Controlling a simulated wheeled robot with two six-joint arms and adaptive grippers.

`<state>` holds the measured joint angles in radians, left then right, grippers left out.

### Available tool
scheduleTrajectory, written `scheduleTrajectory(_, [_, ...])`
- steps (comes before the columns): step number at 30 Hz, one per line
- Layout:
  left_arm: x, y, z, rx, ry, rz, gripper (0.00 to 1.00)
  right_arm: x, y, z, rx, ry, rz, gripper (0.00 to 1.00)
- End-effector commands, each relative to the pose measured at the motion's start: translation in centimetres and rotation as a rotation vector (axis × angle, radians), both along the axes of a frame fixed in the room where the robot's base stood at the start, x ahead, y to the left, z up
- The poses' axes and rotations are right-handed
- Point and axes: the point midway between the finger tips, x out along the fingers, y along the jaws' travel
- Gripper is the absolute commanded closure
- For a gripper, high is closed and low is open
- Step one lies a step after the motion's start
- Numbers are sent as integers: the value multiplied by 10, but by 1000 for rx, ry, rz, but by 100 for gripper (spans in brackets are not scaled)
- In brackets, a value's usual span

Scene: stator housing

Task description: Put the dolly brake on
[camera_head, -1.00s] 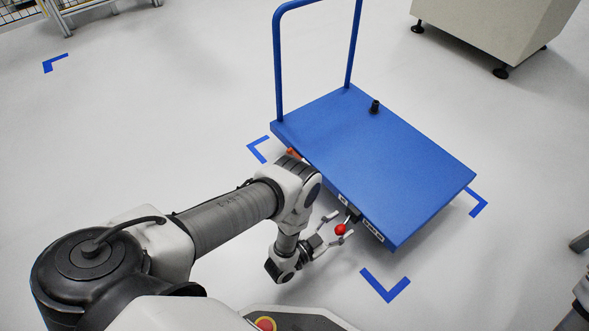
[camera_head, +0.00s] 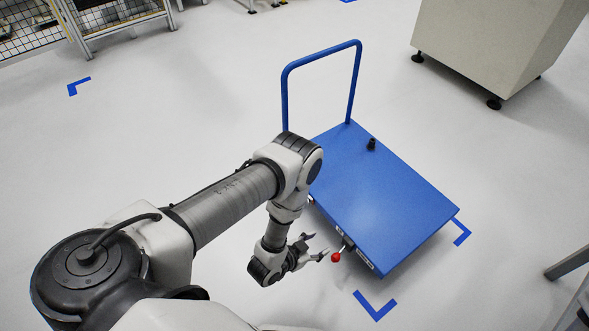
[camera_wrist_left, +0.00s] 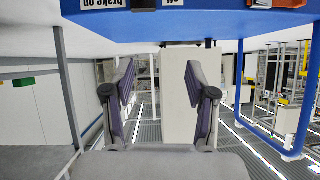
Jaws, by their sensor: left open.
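The blue dolly (camera_head: 385,200) stands on the floor in front of me, its push handle at the far left end. A brake lever with a red ball knob (camera_head: 336,257) sticks out from its near side, between two small white labels. My left gripper (camera_head: 318,247) is open and empty, with its fingertips just left of the knob and apart from it. In the left wrist view, which is upside down, the open fingers (camera_wrist_left: 163,85) frame no knob. A "brake on" label (camera_wrist_left: 100,4) and an "off" label (camera_wrist_left: 173,3) show at the top edge. My right gripper is out of view.
Blue corner marks (camera_head: 375,305) lie on the floor around the dolly. A black knob-like part (camera_head: 371,144) stands on the deck. A beige cabinet (camera_head: 490,45) is at the back right. The floor left of the dolly is open.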

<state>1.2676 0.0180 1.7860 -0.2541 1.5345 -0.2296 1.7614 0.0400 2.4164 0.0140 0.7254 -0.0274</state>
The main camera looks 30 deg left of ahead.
Motion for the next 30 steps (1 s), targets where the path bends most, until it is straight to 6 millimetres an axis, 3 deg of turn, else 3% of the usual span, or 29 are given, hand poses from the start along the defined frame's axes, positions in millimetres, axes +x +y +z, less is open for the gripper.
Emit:
scheduleTrajectory(1, [-2,2,25,3,35,9,43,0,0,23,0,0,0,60])
scheduleTrajectory(3, [-8,6,41,8,92,26,43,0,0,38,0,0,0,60])
scheduleTrajectory(18, [-54,24,142,34,422,126,43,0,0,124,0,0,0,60])
scheduleTrajectory(24, [-68,28,163,39,498,153,43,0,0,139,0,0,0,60])
scheduleTrajectory(30, [-71,29,164,39,512,157,43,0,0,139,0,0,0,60])
